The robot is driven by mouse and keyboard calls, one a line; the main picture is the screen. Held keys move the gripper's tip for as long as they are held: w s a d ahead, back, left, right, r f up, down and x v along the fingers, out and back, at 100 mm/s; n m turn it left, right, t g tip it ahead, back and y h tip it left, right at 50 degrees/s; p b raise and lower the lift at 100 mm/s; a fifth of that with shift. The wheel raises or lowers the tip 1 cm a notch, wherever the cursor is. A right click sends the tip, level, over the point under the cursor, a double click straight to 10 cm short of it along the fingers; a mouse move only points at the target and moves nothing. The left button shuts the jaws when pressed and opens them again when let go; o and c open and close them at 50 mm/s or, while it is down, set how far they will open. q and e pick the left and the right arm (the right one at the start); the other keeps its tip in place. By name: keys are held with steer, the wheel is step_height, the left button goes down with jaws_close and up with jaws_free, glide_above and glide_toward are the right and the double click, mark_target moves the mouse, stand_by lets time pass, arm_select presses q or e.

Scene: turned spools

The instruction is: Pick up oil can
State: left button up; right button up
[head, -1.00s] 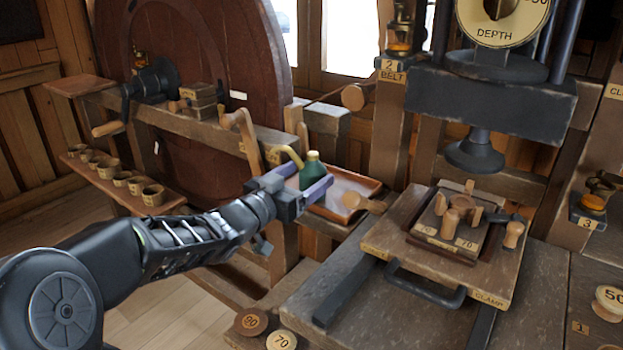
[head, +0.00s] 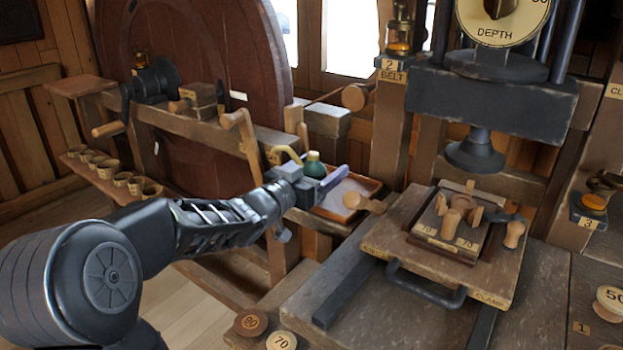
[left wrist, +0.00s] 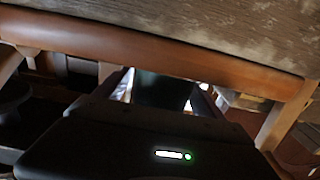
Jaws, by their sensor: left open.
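The oil can (head: 314,166) is green with a curved yellow spout that points left. It stands over a shallow wooden tray (head: 372,187) with a pale inside, and its lower part is hidden by my left gripper (head: 322,178). My left gripper is open, with its fingers reaching along the can's sides; I cannot tell whether they touch it. In the left wrist view a dark body, likely the can (left wrist: 163,88), shows between the fingers. My right gripper is not in view.
The clamp board (head: 385,240) and press (head: 490,95) stand to the right. A large wooden wheel (head: 215,60) is behind left, with a shelf of small cups (head: 120,180).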

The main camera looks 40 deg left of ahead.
arm_select(q)
steer(key=c, duration=1.6)
step_height(320, 180, up, 10)
steer(key=p, duration=0.3)
